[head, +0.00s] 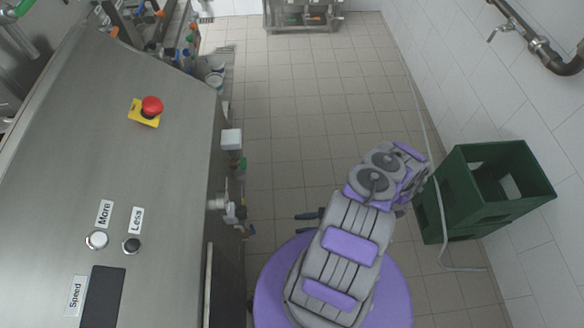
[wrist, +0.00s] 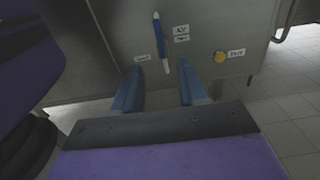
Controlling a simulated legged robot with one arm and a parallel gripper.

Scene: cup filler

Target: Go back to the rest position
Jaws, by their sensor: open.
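My gripper (wrist: 158,82) is open, with its two blue-grey fingers apart and nothing seen between them. In the head view my gripper (head: 307,216) shows only as small dark fingertips to the left of my folded grey and purple arm. The fingers point towards the side of the steel machine (head: 170,200), apart from it in the head view. In the wrist view a steel panel (wrist: 105,35) lies beyond the fingers. It bears a blue and white upright handle (wrist: 161,45), a yellow round knob (wrist: 220,57) and small white labels.
The machine top has a red emergency button (head: 151,106), a white button (head: 97,239), a black button (head: 131,245) and a dark panel (head: 103,297). Fittings stick out of its right side. A green crate (head: 472,210) stands by the right wall. The tiled floor (head: 300,110) ahead is clear.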

